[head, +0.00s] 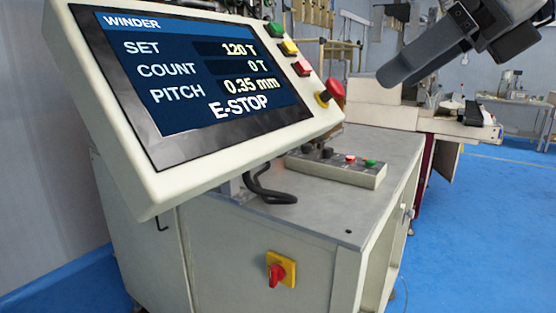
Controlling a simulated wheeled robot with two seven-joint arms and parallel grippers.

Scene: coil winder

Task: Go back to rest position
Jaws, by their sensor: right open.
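My right gripper (393,77) comes in at the upper right, dark grey, in the air to the right of the winder panel and apart from it. It looks empty. My left gripper is out of view. The winder panel (240,148) fills the left and middle; its screen (200,75) reads SET 120 T, COUNT 0 T, PITCH 0.35 mm and E-STOP. A red mushroom button (334,90) on a yellow base is at the panel's right edge. Green (277,29), yellow (289,48) and red (302,68) buttons run down that edge.
The grey cabinet (220,250) stands below the panel, with a red-and-yellow rotary switch (280,270) on its front. A small control box (340,172) sits on its top. Another bench (420,120) stands behind. Blue floor (490,230) is clear at the right.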

